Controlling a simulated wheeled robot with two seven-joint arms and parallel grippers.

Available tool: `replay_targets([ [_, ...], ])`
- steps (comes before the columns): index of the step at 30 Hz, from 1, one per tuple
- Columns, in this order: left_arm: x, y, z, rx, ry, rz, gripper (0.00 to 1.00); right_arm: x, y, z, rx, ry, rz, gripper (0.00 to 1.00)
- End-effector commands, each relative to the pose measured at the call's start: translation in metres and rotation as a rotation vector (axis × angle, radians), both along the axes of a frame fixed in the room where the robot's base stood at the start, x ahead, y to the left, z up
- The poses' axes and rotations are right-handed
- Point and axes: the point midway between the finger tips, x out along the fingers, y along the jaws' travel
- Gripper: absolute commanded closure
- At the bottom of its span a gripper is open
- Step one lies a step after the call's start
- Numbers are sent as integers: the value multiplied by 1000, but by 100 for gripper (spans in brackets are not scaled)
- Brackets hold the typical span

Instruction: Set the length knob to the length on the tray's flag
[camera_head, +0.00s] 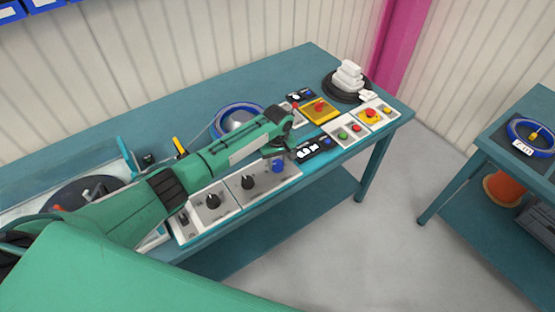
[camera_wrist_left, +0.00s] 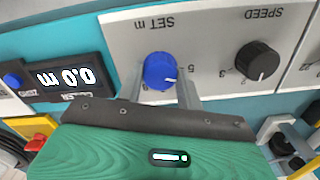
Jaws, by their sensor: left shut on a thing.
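The blue length knob (camera_wrist_left: 160,70) sits on the grey panel marked "SET m" in the left wrist view. It also shows in the head view (camera_head: 278,166). My left gripper (camera_wrist_left: 162,90) has a finger on each side of the knob and is shut on it. The knob's white pointer faces right and slightly down in the wrist view; the scale is partly hidden. The flag (camera_head: 523,148) is a white tag on the tray (camera_head: 512,141) at far right, beside a blue ring; it seems to read "7 m", but is small. My right gripper is not in view.
A black display (camera_wrist_left: 62,78) reads 0.0 m, upside down in the wrist view. A black SPEED knob (camera_wrist_left: 257,61) is beside the blue knob. Red, green and yellow buttons (camera_head: 357,128) and a black reel (camera_head: 346,88) with white blocks stand farther right on the bench.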

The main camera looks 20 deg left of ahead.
Motion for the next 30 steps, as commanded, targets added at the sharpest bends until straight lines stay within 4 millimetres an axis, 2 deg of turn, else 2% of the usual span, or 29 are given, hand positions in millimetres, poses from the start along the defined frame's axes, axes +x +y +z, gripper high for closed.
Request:
replay_targets([
  [12,0,-1,2,-2,1,-371,86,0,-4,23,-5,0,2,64],
  [30,0,0,1,0,1,-931,86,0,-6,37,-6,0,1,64],
])
